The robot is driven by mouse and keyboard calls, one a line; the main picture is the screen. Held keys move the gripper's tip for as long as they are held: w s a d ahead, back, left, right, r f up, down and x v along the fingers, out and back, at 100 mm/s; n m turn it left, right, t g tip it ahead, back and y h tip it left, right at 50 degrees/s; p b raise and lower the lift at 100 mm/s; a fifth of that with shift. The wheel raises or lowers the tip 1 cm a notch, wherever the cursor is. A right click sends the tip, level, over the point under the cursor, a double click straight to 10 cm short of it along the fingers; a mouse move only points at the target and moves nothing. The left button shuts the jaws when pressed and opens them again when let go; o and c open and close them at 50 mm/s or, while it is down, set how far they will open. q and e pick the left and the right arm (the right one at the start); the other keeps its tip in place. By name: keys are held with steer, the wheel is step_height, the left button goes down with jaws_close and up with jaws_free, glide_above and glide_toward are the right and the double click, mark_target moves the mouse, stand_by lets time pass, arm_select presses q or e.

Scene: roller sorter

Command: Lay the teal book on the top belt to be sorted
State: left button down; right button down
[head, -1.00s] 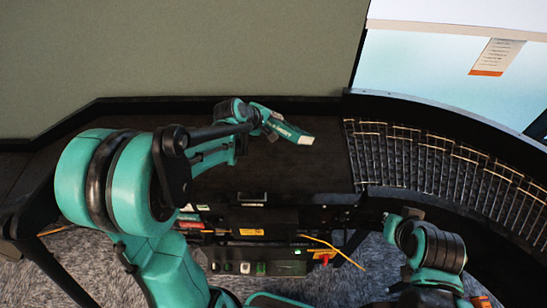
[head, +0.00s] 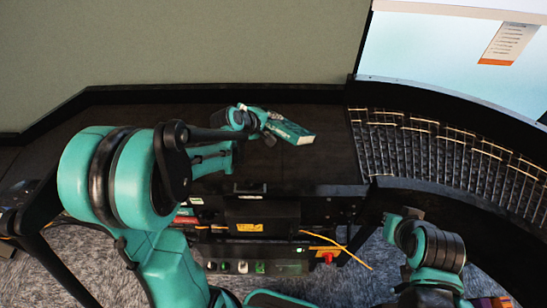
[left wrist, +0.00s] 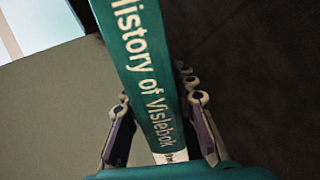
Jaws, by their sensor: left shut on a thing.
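The teal book (head: 288,127) is held over the dark top belt (head: 310,165) in the head view, its pale page edge facing right. My left gripper (head: 263,127) is shut on it; the fingers are mostly hidden by the arm and book. In the left wrist view the book's spine (left wrist: 150,75) reads "History of Vislebok", and the fingers of my left gripper (left wrist: 160,130) stand on both sides of it. I cannot tell whether the book touches the belt.
A curved roller track (head: 440,160) joins the belt's right end. A dark raised wall (head: 200,95) runs along the back of the belt. A control box with buttons (head: 242,267) and a yellow cable are below the front edge. The belt right of the book looks clear.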

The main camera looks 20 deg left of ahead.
arm_select(q)
step_height(320, 180, down, 8)
steer(key=b, duration=0.6)
steer(key=shift+f, duration=0.1)
steer(key=shift+f+b, duration=0.55)
steer(key=c, duration=1.4)
jaws_free()
steer(key=shift+o, duration=0.2)
steer(key=p+v, duration=0.4)
steer(key=v, duration=0.4)
